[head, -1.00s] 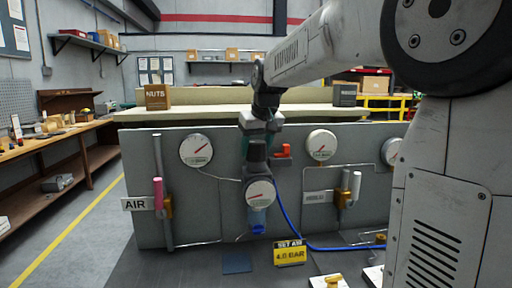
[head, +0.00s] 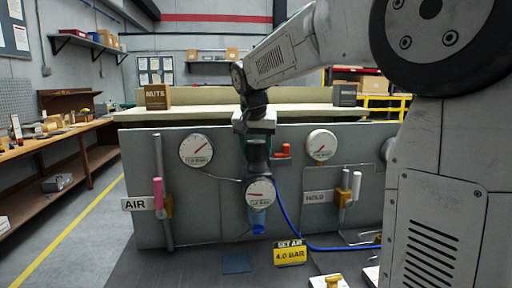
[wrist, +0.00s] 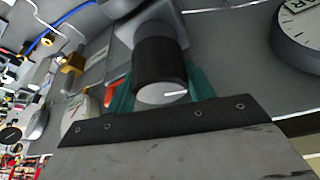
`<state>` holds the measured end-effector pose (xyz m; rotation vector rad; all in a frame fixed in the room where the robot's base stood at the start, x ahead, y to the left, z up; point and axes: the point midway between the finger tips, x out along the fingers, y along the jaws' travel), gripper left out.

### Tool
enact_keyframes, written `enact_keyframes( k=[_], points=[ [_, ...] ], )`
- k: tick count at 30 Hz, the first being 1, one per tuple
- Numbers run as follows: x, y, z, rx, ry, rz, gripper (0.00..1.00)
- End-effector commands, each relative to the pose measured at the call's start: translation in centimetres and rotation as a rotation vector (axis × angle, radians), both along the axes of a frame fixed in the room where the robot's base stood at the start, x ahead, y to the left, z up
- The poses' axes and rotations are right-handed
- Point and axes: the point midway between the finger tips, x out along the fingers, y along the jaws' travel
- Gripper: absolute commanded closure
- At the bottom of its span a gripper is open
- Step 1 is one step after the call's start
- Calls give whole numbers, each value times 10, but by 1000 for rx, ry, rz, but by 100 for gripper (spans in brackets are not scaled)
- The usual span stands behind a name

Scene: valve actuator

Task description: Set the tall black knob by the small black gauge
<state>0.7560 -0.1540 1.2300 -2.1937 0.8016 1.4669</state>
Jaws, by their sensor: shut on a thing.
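The tall black knob (wrist: 158,62) fills the middle of the wrist view, with a white mark on its pale end face. My gripper (wrist: 162,90) has its teal fingers on both sides of it, shut on it. The small gauge has a white face, a dark rim and a red needle lying nearly level, pointing left. A blue bowl (head: 257,222) hangs below it. The gauge's numbers are too small to read.
A yellow sign (head: 289,254) reads "SET AIR 4.0 BAR". Larger gauges (head: 196,150) (head: 322,145) sit on the grey panel to either side. A pink-handled valve (head: 158,193) is at left, a red part (head: 283,150) close right of the knob, and a blue hose (head: 300,240) at right.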

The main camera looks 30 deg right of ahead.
Motion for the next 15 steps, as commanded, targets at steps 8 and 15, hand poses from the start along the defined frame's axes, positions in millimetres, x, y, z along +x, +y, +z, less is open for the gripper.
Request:
enact_keyframes(
  k=[8, 15],
  points=[
    [1, 1, 1, -1, -4, -83, 70],
    [1, 0, 1, 0, -4, -97, 70]
  ],
)
